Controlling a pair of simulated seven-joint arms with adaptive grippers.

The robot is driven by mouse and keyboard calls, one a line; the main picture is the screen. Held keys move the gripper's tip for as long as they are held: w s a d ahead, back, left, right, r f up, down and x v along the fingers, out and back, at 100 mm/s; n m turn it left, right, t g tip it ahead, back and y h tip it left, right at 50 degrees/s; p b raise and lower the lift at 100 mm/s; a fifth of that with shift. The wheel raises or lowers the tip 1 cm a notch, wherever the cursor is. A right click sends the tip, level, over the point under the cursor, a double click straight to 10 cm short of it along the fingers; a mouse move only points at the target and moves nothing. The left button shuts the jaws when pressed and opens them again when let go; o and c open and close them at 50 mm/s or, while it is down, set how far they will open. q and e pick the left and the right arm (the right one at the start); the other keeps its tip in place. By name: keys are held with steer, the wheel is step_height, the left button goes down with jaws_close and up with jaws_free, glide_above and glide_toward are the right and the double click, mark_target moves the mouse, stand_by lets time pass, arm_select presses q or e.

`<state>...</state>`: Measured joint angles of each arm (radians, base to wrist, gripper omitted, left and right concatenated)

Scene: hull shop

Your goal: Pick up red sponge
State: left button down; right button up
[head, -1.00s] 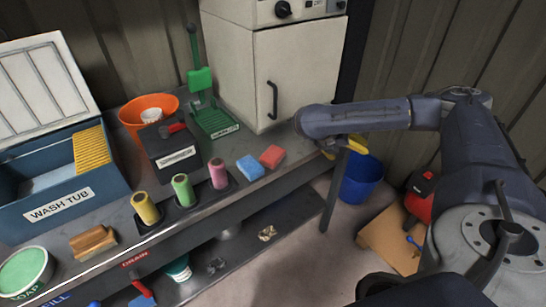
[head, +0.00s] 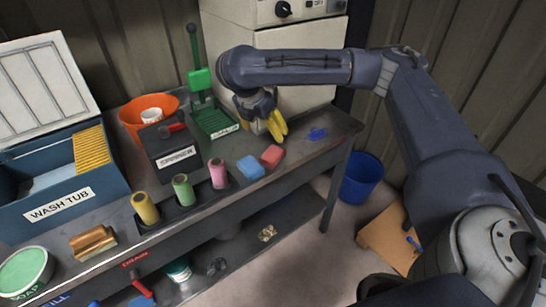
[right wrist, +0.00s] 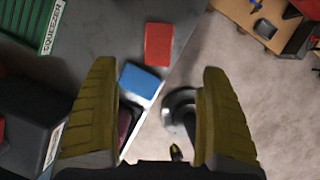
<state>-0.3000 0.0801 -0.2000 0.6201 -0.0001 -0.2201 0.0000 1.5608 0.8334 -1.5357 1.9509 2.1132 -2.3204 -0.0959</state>
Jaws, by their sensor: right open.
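The red sponge (head: 272,156) lies flat on the grey bench (head: 316,151), just right of the blue sponge (head: 250,167). My right gripper (head: 278,126), with yellow fingers, is above the bench, behind the red sponge and apart from it. In the right wrist view the jaws (right wrist: 159,72) are wide open with nothing between them held. There the red sponge (right wrist: 158,45) shows beyond the fingertips, with the blue sponge (right wrist: 140,80) nearer. My left gripper is not in view.
Pink, green and yellow rolls stand in a rack left of the sponges. A dark box (head: 171,152), a green squeezer (head: 213,117) and an orange bowl (head: 150,108) stand behind. A white cabinet (head: 301,62) is at the back. Bare bench lies right of the red sponge.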

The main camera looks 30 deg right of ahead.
mark_target(274, 151)
steer(key=shift+x, duration=7.75)
steer(key=shift+w, duration=0.15)
steer(key=c, duration=1.1)
steer(key=shift+c, duration=0.2)
steer(key=shift+r, duration=0.1)
step_height(274, 151, up, 20)
